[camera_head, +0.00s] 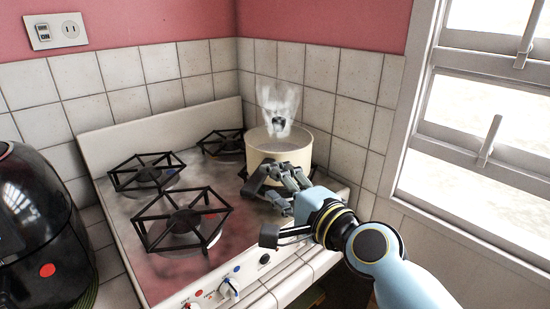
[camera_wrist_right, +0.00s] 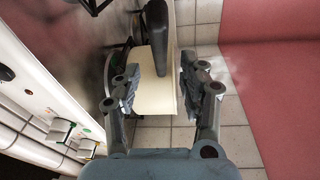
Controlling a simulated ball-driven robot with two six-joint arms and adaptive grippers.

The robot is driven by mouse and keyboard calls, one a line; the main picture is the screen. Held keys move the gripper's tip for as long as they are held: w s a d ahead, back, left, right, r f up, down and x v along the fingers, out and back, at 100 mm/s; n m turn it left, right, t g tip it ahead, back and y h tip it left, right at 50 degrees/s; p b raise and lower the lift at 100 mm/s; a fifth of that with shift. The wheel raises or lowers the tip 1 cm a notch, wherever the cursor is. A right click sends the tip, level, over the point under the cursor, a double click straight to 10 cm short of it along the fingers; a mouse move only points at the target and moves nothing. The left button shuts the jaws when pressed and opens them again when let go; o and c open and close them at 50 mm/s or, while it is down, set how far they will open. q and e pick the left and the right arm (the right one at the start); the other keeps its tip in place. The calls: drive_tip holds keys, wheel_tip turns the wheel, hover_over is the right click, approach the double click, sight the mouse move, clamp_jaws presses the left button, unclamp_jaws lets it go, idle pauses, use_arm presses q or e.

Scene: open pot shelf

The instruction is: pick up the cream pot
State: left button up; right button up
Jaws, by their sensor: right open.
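The cream pot (camera_head: 279,150) stands upright at the back right of the stove, with pale steam above it. My right gripper (camera_head: 272,187) is in front of the pot and hides part of its lower front. In the right wrist view the gripper (camera_wrist_right: 158,92) is open, and the cream wall of the pot (camera_wrist_right: 154,101) shows between its two fingers. I cannot tell whether either finger touches the pot. A dark upright bar (camera_wrist_right: 157,38) shows against the pot there and looks like its handle. My left gripper is not in view.
The stove (camera_head: 122,215) has black burner grates (camera_head: 183,221) left of the pot and knobs (camera_head: 228,287) along its front. A shiny black appliance (camera_head: 40,225) stands at the left. Tiled walls close off the back, and a window (camera_head: 480,130) is at the right.

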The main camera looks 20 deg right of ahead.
sight(265, 177)
drive_tip(key=x, duration=0.4)
drive_tip(key=shift+w+a, duration=0.25)
drive_tip(key=shift+a, duration=0.1)
drive_tip(key=shift+s, duration=0.1)
drive_tip(key=shift+c, duration=0.2)
clamp_jaws()
drive_tip(key=shift+r, duration=0.15)
